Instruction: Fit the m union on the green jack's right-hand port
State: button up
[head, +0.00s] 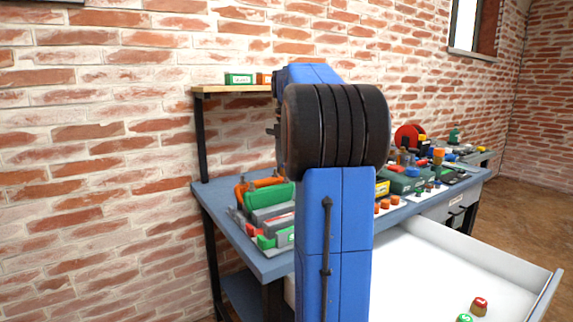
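My blue arm with its black ribbed joint fills the middle of the view and hides much of the workbench. My gripper is hidden behind it. A green body (405,183) sits on the bench just right of my arm; I cannot tell whether it is the green jack, and no right-hand port can be made out. A small red-topped piece (480,304) and a green-topped piece (465,318) with white marks lie in the white tray (455,268). Their marks are too small to read, so I cannot tell which piece is the m union.
The blue workbench (222,212) stands against a brick wall. Green, grey and red pieces (268,210) crowd its left end, and several orange pieces (385,205) lie right of my arm. A wooden shelf (232,89) holds a green box (239,79). Most of the white tray's visible floor is clear.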

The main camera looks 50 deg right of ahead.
jog(key=shift+f, duration=0.55)
jog(key=o, duration=1.5)
jog(key=shift+r, duration=0.1)
jog(key=shift+r, duration=3.9)
